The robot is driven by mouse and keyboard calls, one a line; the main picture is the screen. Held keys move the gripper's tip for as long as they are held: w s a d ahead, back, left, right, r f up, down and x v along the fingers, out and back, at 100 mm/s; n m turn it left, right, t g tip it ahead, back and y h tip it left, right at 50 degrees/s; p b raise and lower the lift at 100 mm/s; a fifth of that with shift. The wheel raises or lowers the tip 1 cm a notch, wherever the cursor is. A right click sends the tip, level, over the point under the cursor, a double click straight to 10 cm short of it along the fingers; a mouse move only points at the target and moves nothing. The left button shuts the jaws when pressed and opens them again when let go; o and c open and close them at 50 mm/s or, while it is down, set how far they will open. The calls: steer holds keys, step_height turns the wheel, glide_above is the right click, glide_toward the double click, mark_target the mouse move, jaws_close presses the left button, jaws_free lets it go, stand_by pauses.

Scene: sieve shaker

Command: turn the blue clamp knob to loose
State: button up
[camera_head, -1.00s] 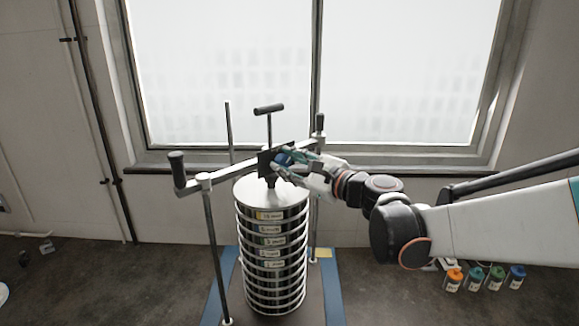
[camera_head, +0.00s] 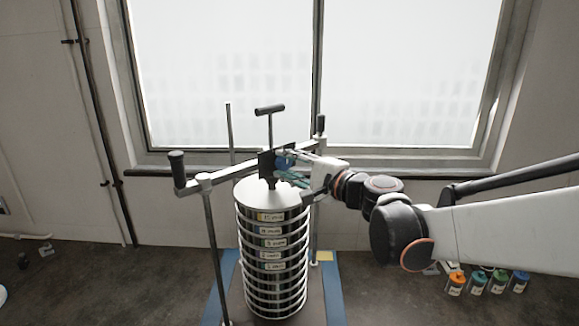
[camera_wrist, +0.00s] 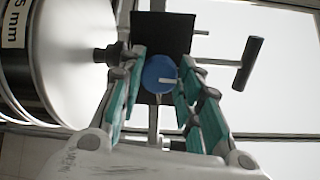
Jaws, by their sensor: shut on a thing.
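The blue clamp knob (camera_head: 284,162) sits on the dark clamp block (camera_head: 266,160) above the sieve stack (camera_head: 272,245). My gripper (camera_head: 290,162) reaches in from the right. In the wrist view its two green-padded fingers (camera_wrist: 160,82) stand on either side of the knob and are shut on it. The exact finger contact is partly hidden.
A T-handle (camera_head: 269,109) rises above the clamp block. A crossbar with upright black grips (camera_head: 178,168) spans the rods. Several coloured bottles (camera_head: 478,283) stand on the floor at right. A window lies behind.

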steer(key=shift+n, duration=0.3)
steer(key=o, duration=1.1)
steer(key=v, duration=1.2)
